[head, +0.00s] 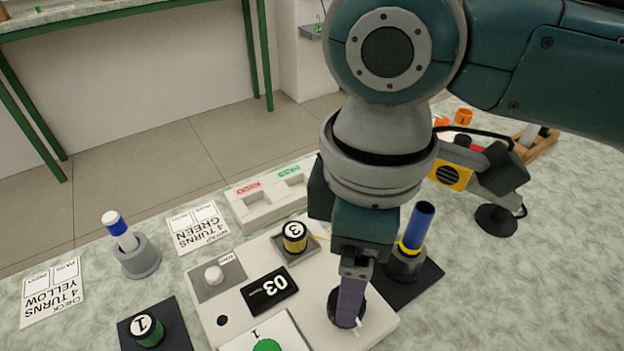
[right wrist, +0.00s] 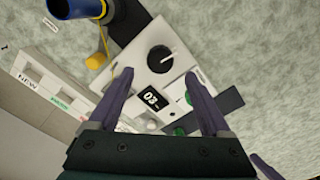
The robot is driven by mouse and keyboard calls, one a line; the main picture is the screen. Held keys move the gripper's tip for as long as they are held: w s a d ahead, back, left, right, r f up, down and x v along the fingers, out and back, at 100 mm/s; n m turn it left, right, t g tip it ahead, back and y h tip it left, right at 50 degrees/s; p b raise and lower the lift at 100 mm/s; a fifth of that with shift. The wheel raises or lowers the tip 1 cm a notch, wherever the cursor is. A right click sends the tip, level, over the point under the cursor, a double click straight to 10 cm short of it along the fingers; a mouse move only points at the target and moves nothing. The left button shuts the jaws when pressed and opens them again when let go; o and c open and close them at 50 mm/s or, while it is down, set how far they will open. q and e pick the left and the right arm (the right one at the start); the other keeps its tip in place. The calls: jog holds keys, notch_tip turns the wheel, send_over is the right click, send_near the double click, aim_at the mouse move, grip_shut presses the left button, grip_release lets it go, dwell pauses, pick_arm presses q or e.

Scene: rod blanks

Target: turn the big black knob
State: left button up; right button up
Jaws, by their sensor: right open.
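The big black knob (head: 335,313) sits on the right part of a light panel (head: 385,322), partly hidden behind my right gripper (head: 350,312) in the head view. Its white pointer line shows at the lower right there. In the right wrist view the knob (right wrist: 160,59) is in full view, just beyond and between the purple fingertips of my right gripper (right wrist: 160,74). The gripper is open, with nothing between its fingers. It points down over the knob; I cannot tell if it touches.
The panel also carries a black display (head: 269,291) reading 03, a white button (head: 214,275) and a green button (head: 267,346). A yellow spool (head: 295,238) and a blue rod (head: 418,228) in a dark holder stand close by. A grey cup (head: 139,257) stands left.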

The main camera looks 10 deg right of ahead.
aim_at(332, 304)
notch_tip(332, 304, down, 6)
jog(key=shift+b, duration=0.7)
